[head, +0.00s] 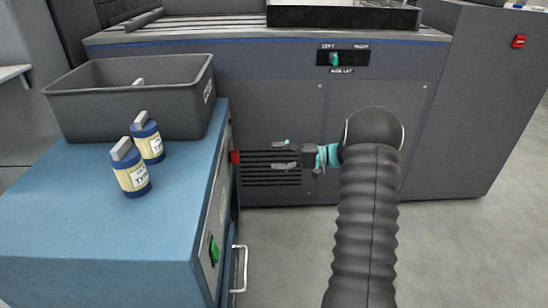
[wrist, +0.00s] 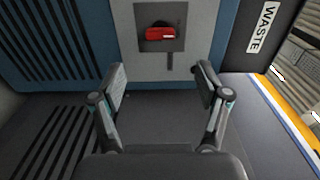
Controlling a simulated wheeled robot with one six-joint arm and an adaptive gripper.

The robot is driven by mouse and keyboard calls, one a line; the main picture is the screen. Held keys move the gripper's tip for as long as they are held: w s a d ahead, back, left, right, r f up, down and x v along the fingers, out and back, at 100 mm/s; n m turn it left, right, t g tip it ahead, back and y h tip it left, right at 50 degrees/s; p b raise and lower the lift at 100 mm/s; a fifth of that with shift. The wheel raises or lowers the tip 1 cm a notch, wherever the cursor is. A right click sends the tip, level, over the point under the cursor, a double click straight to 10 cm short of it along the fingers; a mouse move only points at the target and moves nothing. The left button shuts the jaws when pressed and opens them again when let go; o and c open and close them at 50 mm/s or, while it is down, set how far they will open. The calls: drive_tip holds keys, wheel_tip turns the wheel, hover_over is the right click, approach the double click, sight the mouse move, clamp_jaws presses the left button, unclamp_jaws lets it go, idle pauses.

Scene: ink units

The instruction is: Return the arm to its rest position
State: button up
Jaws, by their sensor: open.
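My gripper (head: 286,155) is at the end of my dark ribbed arm, in the gap between the blue cabinet (head: 160,232) and the large grey machine (head: 420,140). Its two fingers point left towards the cabinet's side and stand apart with nothing between them. In the wrist view my gripper (wrist: 162,82) is also open and empty. A red part (wrist: 161,33) in a recessed grey panel lies beyond the fingertips there, apart from them. A red part (head: 235,157) also shows at the cabinet's side in the head view.
A grey bin (head: 130,105) stands on the cabinet, with two labelled bottles (head: 148,138) (head: 130,170) in front of it. A bin wall marked WASTE (wrist: 258,30) shows in the wrist view. The cabinet side has a green switch (head: 214,250) and a handle (head: 241,270). Floor (head: 460,255) at right is clear.

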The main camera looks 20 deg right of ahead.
idle(0.3)
drive_tip(key=s+a+f+m+g+h, duration=0.15)
drive_tip(key=s+f+m+h, duration=0.3)
drive_tip(key=f, duration=0.45)
drive_tip(key=s+a+r+g+h+p, duration=0.1)
drive_tip(key=s+g, duration=0.1)
drive_tip(key=s, duration=0.2)
drive_tip(key=s+a+r+g+h, duration=0.1)
drive_tip(key=s+g+h, duration=0.1)
drive_tip(key=s, duration=0.2)
drive_tip(key=s+a+r+n+t+h+p, duration=0.1)
drive_tip(key=s+a+r+n+h+p, duration=0.1)
drive_tip(key=s+r, duration=0.6)
drive_tip(key=s+a+r+n+t+h+p, duration=0.2)
drive_tip(key=s+a+r+n+h+p, duration=0.1)
drive_tip(key=s+r, duration=0.5)
drive_tip(key=s+a+r+n+t+h+p, duration=0.2)
drive_tip(key=s+r, duration=0.6)
drive_tip(key=r, duration=0.4)
drive_tip(key=a+n+h+p, duration=0.1)
drive_tip(key=h+p, duration=0.1)
drive_tip(key=shift+r+h+p, duration=0.15)
drive_tip(key=shift+h+p, duration=0.2)
drive_tip(key=shift+t, duration=0.25)
